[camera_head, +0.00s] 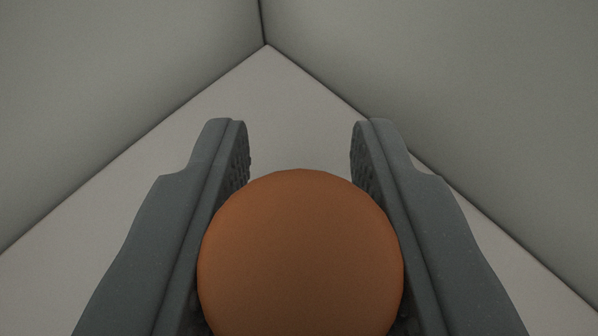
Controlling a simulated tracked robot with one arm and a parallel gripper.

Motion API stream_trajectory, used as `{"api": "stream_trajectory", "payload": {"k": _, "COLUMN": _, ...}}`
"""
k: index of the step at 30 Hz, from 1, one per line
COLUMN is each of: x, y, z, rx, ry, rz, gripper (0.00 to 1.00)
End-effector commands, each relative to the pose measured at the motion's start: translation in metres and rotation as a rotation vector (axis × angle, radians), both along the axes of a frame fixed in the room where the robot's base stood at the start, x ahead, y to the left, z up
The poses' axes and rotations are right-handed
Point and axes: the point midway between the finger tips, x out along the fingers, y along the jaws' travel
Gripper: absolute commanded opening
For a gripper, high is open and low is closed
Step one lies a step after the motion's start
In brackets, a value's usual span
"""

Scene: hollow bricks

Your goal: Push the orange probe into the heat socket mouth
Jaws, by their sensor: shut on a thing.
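The orange probe (300,255) shows as a round orange face at the bottom middle of the head camera view. My gripper (300,148) has its two grey fingers on either side of the probe, shut on it. The fingertips reach past the probe toward the corner of the walls. The rest of the probe's length is hidden behind its round face. No heat socket mouth is visible in this view.
Two plain grey walls, one at the left (110,80) and one at the right (450,90), meet in a corner at the top middle. A pale, bare floor (268,100) lies between them, with no other objects in view.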

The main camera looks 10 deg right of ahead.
Motion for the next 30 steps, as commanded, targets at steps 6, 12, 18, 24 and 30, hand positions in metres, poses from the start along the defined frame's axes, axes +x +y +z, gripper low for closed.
{"api": "stream_trajectory", "payload": {"k": 6, "x": 0.000, "y": 0.000, "z": -0.005, "rx": 0.000, "ry": 0.000, "rz": 0.000, "gripper": 0.05}}
{"api": "stream_trajectory", "payload": {"k": 12, "x": 0.000, "y": 0.000, "z": -0.010, "rx": 0.000, "ry": 0.001, "rz": 0.000, "gripper": 0.05}}
{"api": "stream_trajectory", "payload": {"k": 18, "x": 0.000, "y": 0.000, "z": -0.014, "rx": 0.000, "ry": 0.001, "rz": 0.000, "gripper": 0.05}}
{"api": "stream_trajectory", "payload": {"k": 24, "x": 0.000, "y": 0.000, "z": -0.017, "rx": 0.000, "ry": 0.001, "rz": 0.000, "gripper": 0.30}}
{"api": "stream_trajectory", "payload": {"k": 30, "x": 0.000, "y": 0.000, "z": -0.017, "rx": 0.000, "ry": 0.000, "rz": 0.000, "gripper": 0.53}}
